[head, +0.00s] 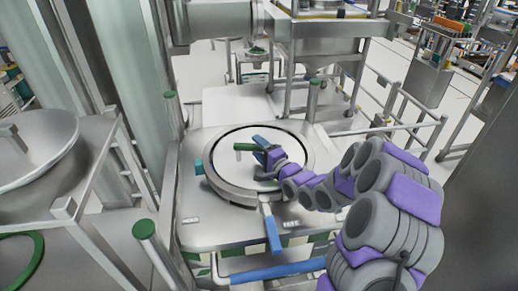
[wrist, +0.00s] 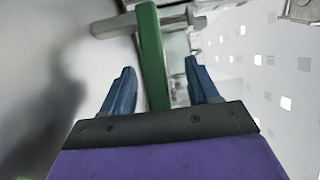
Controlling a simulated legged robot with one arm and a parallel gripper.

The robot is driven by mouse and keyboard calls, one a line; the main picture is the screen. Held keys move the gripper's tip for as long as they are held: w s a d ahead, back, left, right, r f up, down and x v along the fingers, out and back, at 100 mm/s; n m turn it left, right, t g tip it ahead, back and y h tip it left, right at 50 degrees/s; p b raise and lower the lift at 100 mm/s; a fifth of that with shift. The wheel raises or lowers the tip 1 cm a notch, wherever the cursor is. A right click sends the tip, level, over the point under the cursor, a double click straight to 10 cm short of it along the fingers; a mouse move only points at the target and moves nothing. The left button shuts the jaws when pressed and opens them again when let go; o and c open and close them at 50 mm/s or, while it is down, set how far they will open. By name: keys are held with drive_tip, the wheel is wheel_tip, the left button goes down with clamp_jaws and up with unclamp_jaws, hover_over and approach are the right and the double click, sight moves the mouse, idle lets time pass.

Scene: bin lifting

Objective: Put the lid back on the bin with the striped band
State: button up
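The bin with the striped band (head: 292,241) stands in the middle of the head view, its green and white band partly hidden by a blue-handled lever. A round metal lid (head: 234,168) lies over its round opening, with a dark gap along the far rim; I cannot tell if it is fully seated. The lid's handle has a green grip (head: 244,147). My gripper (head: 265,150) is at this handle. In the wrist view, the green grip (wrist: 151,50) runs between the two blue fingers of my gripper (wrist: 162,75), with space on both sides. The gripper is open.
A round metal cover (head: 45,138) with a handle sits on a railed frame at the left. A green-capped post (head: 146,229) stands at the front left. A metal frame (head: 320,60) rises behind the bin, and a railing (head: 405,125) runs at the right.

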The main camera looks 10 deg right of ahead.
drive_tip(key=shift+s+f, duration=0.1)
drive_tip(key=p+v, duration=0.2)
drive_tip(key=v, duration=0.9)
drive_tip(key=shift+s+d, duration=0.25)
drive_tip(key=shift+d, duration=0.05)
drive_tip(key=s+p, duration=0.1)
drive_tip(key=p, duration=0.2)
drive_tip(key=shift+d, duration=0.2)
drive_tip(key=shift+p+v, duration=2.15)
drive_tip(key=shift+p, duration=0.8)
